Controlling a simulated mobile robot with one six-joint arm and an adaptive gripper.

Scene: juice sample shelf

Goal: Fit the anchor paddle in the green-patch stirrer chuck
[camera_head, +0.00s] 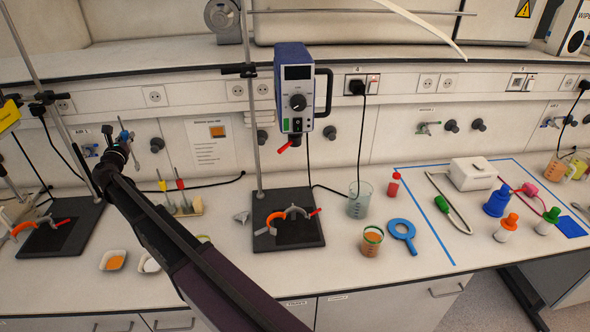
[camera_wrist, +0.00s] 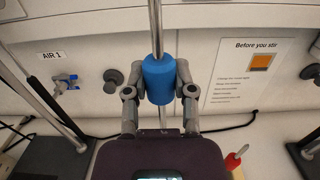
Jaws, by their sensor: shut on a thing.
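My gripper (camera_wrist: 158,100) is shut on the blue sleeve (camera_wrist: 158,80) of a metal shaft, its fingers on both sides. The shaft (camera_wrist: 155,25) rises above the sleeve and also shows below it; its paddle end is hidden, so I cannot tell its shape. In the head view my gripper (camera_head: 118,150) is at the left, in front of the wall and well left of the blue stirrer (camera_head: 293,75). That stirrer has a green patch (camera_head: 286,125) low on its front. Its chuck (camera_head: 294,139) hangs below with a red lever (camera_head: 287,146).
A stand rod (camera_head: 254,120) rises beside the stirrer from a black base (camera_head: 290,232) with an orange-lined clamp. A rack (camera_head: 185,206) holds red- and yellow-handled tools. A second stand (camera_head: 60,232) is at far left. A beaker (camera_head: 360,200) stands right of the base.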

